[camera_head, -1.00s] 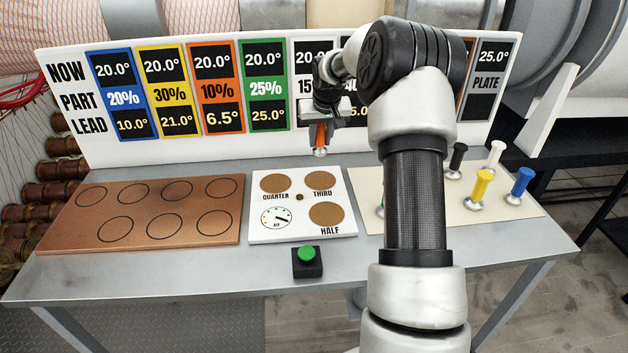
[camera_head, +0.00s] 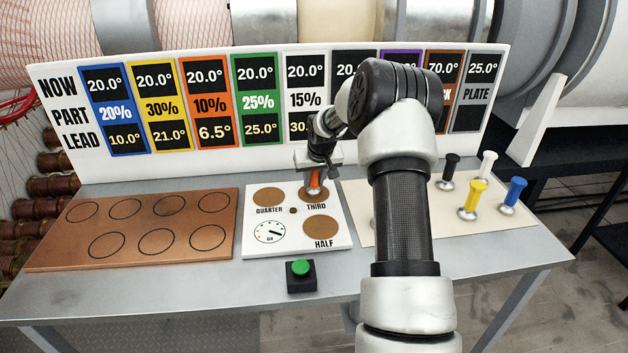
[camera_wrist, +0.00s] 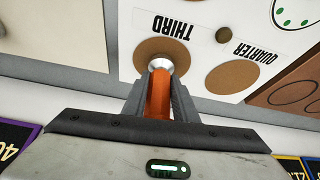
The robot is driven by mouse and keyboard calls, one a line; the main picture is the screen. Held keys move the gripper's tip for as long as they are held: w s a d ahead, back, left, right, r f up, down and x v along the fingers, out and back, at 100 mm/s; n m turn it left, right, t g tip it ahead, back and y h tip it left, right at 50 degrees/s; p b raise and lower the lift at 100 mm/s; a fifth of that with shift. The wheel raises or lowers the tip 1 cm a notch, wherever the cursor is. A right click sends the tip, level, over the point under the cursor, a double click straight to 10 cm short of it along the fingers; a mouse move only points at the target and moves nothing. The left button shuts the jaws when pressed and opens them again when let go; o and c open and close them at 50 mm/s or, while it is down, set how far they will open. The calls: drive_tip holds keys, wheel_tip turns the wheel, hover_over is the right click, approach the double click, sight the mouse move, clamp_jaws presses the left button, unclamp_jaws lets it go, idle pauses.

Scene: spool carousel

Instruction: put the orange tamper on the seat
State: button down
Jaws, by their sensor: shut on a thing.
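My gripper (camera_head: 315,172) is shut on the orange tamper (camera_head: 314,182), which hangs upright with its silver foot down. The foot is over the brown THIRD disc (camera_head: 325,195) of the white board (camera_head: 282,243). In the wrist view the orange handle (camera_wrist: 159,98) is between the two fingers and the silver foot overlaps the THIRD disc (camera_wrist: 150,48). I cannot tell whether the foot touches the disc. The QUARTER disc (camera_head: 268,197) and HALF disc (camera_head: 320,228) are bare. No thing is marked as the seat.
A copper plate with circles (camera_head: 60,255) lies at left. A green button (camera_head: 300,268) stands in front of the white board. Black (camera_head: 448,167), white (camera_head: 487,166), yellow (camera_head: 474,196) and blue (camera_head: 514,192) tampers stand at right. The upright sign board (camera_head: 190,167) is behind.

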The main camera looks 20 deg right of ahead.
drive_tip(key=shift+f, duration=0.15)
drive_tip(key=c, duration=1.4)
unclamp_jaws()
drive_tip(key=shift+c, duration=0.2)
drive_tip(key=v, duration=1.2)
